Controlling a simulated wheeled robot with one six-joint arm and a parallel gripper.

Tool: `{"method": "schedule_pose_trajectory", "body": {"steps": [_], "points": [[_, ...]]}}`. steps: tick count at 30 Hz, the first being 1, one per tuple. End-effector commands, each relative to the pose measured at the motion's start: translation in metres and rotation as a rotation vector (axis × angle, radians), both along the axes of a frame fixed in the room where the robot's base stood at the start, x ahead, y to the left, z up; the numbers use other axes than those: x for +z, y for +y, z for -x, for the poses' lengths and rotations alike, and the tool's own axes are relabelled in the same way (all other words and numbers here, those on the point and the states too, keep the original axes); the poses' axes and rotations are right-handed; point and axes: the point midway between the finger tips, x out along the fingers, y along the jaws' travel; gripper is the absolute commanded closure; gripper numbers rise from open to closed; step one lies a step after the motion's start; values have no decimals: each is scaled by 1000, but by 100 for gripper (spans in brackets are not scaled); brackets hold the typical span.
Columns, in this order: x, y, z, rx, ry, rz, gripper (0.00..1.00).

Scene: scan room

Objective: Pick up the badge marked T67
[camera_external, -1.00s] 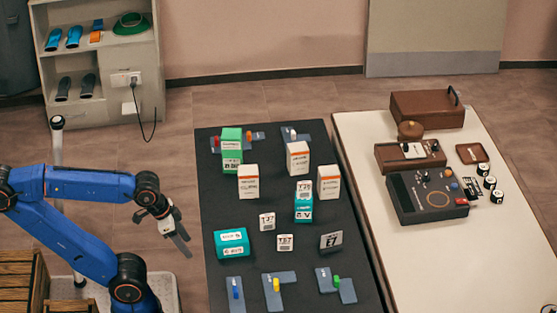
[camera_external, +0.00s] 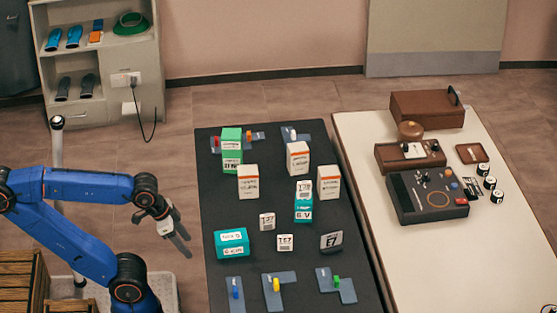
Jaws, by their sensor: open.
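Small white badges with dark print stand on the dark table. One badge (camera_external: 285,242) stands near the table's middle and seems to read T67, but the print is too small to be sure. A similar badge (camera_external: 267,221) is just behind it to the left, its marking unclear. Another white label or badge (camera_external: 303,187) shows at the top of a teal box (camera_external: 303,206). My gripper (camera_external: 185,247) is open and empty, left of the dark table's edge and apart from all the badges.
A teal box (camera_external: 232,242) lies between my gripper and the badges. A grey E7 plate (camera_external: 331,241) stands to their right. White cartons (camera_external: 248,182) and a green box (camera_external: 231,150) stand behind. Coloured pegs on grey plates (camera_external: 278,285) line the front.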

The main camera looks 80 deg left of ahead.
Motion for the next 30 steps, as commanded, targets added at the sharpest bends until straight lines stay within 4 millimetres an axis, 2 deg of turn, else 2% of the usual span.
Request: {"method": "schedule_pose_trajectory", "body": {"steps": [11, 12, 19, 22, 26, 29, 30], "points": [[0, 0, 0, 0, 0, 0, 46], [0, 0, 0, 0, 0, 0, 42], [0, 0, 0, 0, 0, 0, 42], [7, 0, -1, 0, -1, 0, 42], [39, 0, -1, 0, -5, 0, 42], [83, 0, -2, 0, -6, 0, 42], [103, 0, -2, 0, -7, 0, 42]]}}
